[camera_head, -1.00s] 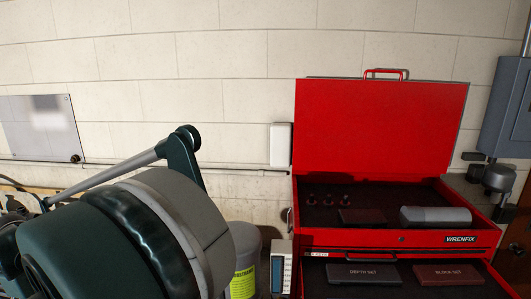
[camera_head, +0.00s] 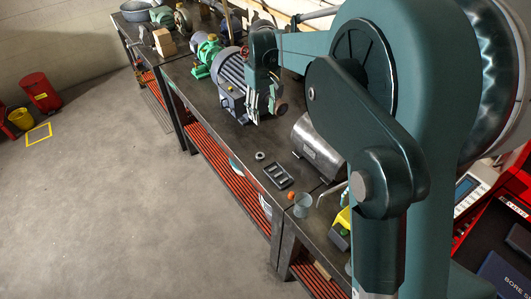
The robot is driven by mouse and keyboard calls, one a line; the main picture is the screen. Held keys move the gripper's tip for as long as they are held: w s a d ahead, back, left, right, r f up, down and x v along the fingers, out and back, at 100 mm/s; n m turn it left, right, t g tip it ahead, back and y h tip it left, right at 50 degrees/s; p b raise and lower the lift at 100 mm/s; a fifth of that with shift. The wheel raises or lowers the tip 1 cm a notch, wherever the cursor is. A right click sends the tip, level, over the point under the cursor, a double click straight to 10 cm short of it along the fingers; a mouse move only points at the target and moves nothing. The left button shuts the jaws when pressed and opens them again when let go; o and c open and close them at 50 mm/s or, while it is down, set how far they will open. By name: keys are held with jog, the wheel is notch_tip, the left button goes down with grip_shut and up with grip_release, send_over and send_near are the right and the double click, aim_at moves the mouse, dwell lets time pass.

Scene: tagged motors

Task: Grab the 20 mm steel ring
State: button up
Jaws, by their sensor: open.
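A small grey ring (camera_head: 260,156) lies flat on the dark workbench (camera_head: 238,148), near its front edge. It looks like steel, but its size cannot be read from here. My gripper (camera_head: 267,112) hangs fingers down over the bench, beyond the ring and apart from it. It is open, and I see nothing held in it. It is in front of the right end of a grey finned motor (camera_head: 230,80).
A dark slotted tray (camera_head: 278,176) lies just nearer than the ring, with a steel cylinder (camera_head: 318,147) to its right. A grey cup (camera_head: 303,205) stands nearer. A green motor (camera_head: 207,50) stands farther back. Bare bench surrounds the ring; my arm hides much at right.

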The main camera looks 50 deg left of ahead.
jog(key=m+b, duration=0.2)
send_near(260, 152)
jog(key=s+d, duration=0.1)
jog(key=shift+s+d+f, duration=0.1)
jog(key=shift+d+f, duration=0.05)
jog(key=shift+f, duration=1.3)
jog(key=shift+f, duration=0.15)
jog(key=shift+d+f+p, duration=0.1)
jog(key=shift+f+p, duration=0.5)
jog(key=shift+f, duration=1.85)
jog(key=shift+c, duration=0.7)
jog(key=c, duration=0.9)
